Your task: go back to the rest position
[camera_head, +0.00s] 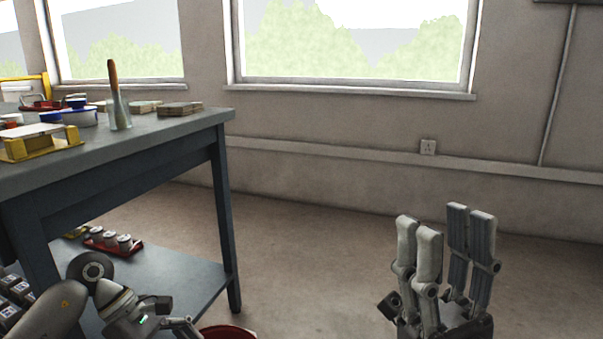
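My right gripper (444,222) stands at the lower right, over the floor and well clear of the workbench. Its grey fingers point up and are spread apart, with nothing between them. My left arm comes in at the bottom left, beside the workbench. Only part of my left gripper (180,325) shows at the bottom edge, near a red round object (228,332) that is mostly cut off. Whether its fingers are open or shut is unclear.
The workbench (190,128) fills the left side; it bears a jar with a brush (120,108), tile stacks (180,108), a blue-and-white tub (80,117) and a yellow stand (40,143). Its lower shelf (185,275) holds a red tray (112,242). The floor (310,250) between bench and wall is clear.

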